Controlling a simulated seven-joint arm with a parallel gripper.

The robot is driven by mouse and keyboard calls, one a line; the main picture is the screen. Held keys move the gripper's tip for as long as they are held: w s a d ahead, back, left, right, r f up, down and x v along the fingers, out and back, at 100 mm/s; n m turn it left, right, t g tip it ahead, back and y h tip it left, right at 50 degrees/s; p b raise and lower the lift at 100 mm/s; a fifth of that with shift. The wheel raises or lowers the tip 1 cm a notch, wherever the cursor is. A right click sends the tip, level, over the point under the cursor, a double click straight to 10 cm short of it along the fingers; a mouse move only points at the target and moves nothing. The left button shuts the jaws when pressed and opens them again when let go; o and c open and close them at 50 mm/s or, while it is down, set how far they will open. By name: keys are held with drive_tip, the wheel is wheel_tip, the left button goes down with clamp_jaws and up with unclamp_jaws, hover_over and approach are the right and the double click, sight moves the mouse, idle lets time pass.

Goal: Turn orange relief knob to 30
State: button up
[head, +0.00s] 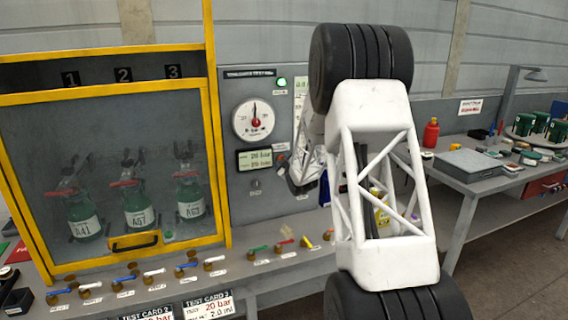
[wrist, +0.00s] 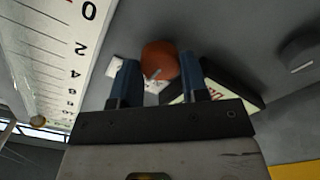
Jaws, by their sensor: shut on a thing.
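The orange relief knob (wrist: 160,58) is round, with a small pale mark on its face, in the wrist view. My gripper (wrist: 157,75) has its two blue fingers on either side of the knob and is shut on it. In the head view my gripper (head: 283,164) is at the grey panel, right of the display, and mostly hides the knob. The display (head: 255,158) appears to read 20 bar on its upper line; the lower line is hard to read. A round white gauge (head: 254,120) with a red centre hangs above it, its needle pointing about straight up.
A green lamp (head: 282,81) glows above the gauge. A dark knob (head: 255,184) sits below the display. A yellow-framed cabinet (head: 150,243) with several green bottles stands at left. Several coloured valve handles line the bench front. A graduated white scale (wrist: 50,45) is close to my gripper.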

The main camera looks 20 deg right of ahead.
drive_tip(key=shift+m, duration=8.9)
drive_tip(key=o, duration=0.7)
drive_tip(key=shift+c, duration=0.2)
drive_tip(key=shift+s+d, duration=0.1)
drive_tip(key=shift+s, duration=0.05)
